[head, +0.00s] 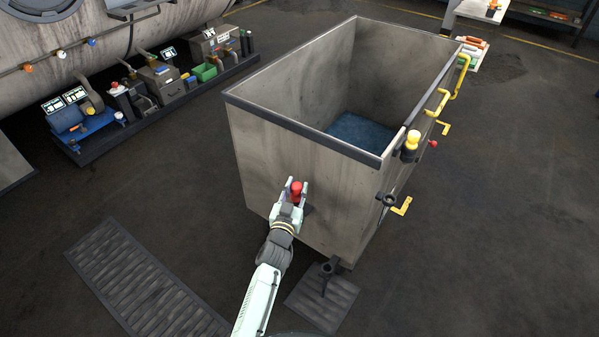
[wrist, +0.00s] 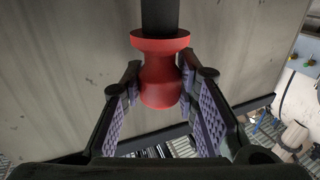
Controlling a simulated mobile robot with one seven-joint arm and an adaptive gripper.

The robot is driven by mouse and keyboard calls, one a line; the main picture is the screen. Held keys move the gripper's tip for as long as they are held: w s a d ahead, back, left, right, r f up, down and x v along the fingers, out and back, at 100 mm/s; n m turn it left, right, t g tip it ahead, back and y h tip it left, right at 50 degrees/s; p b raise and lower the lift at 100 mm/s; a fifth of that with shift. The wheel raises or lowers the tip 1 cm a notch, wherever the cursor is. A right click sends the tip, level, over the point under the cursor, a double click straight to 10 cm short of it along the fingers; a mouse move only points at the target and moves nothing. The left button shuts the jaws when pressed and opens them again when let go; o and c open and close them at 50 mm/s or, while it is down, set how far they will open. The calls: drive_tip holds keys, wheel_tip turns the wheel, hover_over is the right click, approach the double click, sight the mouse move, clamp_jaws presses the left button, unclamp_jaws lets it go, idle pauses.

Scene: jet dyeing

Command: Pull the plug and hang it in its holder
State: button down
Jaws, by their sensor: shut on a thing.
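The red plug (head: 296,188) is at the front wall of the grey open-topped tank (head: 262,150). In the wrist view the plug (wrist: 161,72) has a flared rim and a narrower waist, and meets a black cylindrical part (wrist: 160,16). My gripper (head: 293,192) is shut on the plug, one padded finger on each side; its fingers also show in the wrist view (wrist: 160,84). I cannot tell whether the plug is still seated. A dark ring-shaped fitting (head: 387,199) projects from the tank's right side near the front corner; I cannot tell if it is the holder.
Blue liquid or cloth (head: 360,132) lies inside the tank. Yellow handles (head: 457,78) and a yellow-topped fitting (head: 411,143) stick out on its right side. A dark pedal-like part (head: 327,270) stands below the front corner, by floor grates (head: 140,285). The floor at right is clear.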

drive_tip(key=shift+s, duration=0.15)
idle(0.3)
drive_tip(key=shift+f, duration=0.15)
wheel_tip(320, 180, down, 9)
drive_tip(key=b, duration=0.8)
drive_tip(key=shift+f, duration=0.15)
idle(0.5)
drive_tip(key=c, duration=1.2)
unclamp_jaws()
